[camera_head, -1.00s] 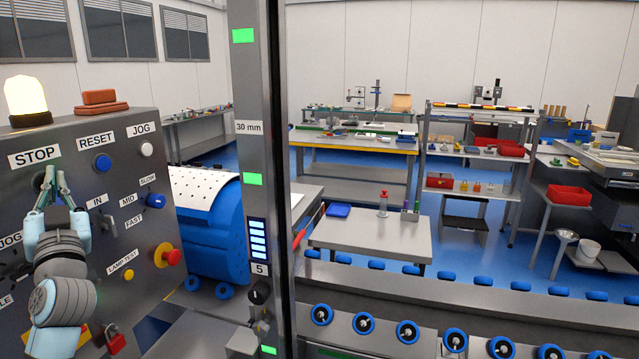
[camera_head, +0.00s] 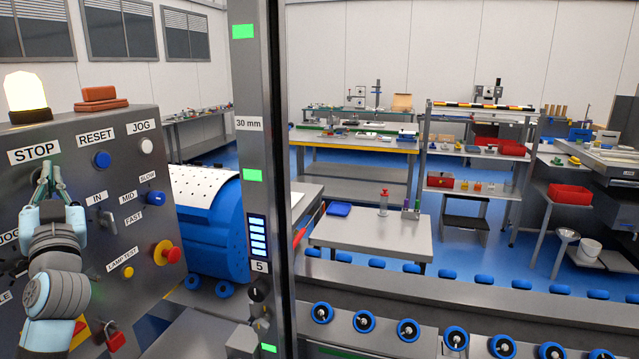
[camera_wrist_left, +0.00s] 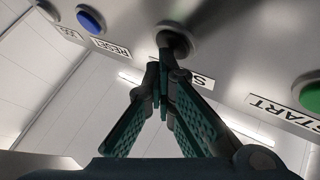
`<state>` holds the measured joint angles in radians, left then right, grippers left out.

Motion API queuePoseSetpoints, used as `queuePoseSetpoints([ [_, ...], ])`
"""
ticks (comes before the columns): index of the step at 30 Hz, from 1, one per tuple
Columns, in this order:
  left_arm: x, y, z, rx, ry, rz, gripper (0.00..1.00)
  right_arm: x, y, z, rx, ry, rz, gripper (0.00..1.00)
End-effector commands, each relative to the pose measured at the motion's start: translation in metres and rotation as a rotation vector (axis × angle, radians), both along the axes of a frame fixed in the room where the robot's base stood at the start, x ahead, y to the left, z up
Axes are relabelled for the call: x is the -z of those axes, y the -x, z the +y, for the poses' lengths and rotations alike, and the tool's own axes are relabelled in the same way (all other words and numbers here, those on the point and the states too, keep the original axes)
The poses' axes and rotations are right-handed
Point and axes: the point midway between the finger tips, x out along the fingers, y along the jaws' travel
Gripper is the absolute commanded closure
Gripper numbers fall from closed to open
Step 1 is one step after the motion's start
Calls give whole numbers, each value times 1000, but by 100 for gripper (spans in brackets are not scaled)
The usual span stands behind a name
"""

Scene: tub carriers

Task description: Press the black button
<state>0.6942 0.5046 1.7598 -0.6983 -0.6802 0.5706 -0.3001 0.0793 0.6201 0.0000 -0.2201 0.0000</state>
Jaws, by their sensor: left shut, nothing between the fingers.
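The black button (camera_wrist_left: 177,38) shows in the left wrist view as a dark round cap in a grey ring on the panel, beside the STOP label (camera_wrist_left: 202,81). In the head view the STOP label (camera_head: 34,151) is at the left, and my fingers largely hide the button below it. My left gripper (camera_head: 46,166) is shut and empty, pointing at the panel below that label. In the left wrist view its fingertips (camera_wrist_left: 164,62) overlap the button's lower edge; I cannot tell whether they touch it. My right gripper is not in view.
The grey panel (camera_head: 140,235) also carries a blue RESET button (camera_head: 102,160), a white JOG button (camera_head: 147,146), a blue selector (camera_head: 155,198) and a red mushroom button (camera_head: 171,255). A green START button (camera_wrist_left: 310,92) shows in the wrist view. A metal post (camera_head: 250,150) stands right of the panel.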

Motion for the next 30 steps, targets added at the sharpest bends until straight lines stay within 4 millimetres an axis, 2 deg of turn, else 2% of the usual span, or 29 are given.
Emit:
queuePoseSetpoints([
  [14, 1, 3, -12, 1, 0, 0, 100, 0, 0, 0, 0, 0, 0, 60],
  [24, 1, 17, -58, 2, 4, 0, 100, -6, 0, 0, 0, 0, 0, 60],
  [30, 1, 20, -66, 0, 1, 1, 100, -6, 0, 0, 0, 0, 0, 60],
])
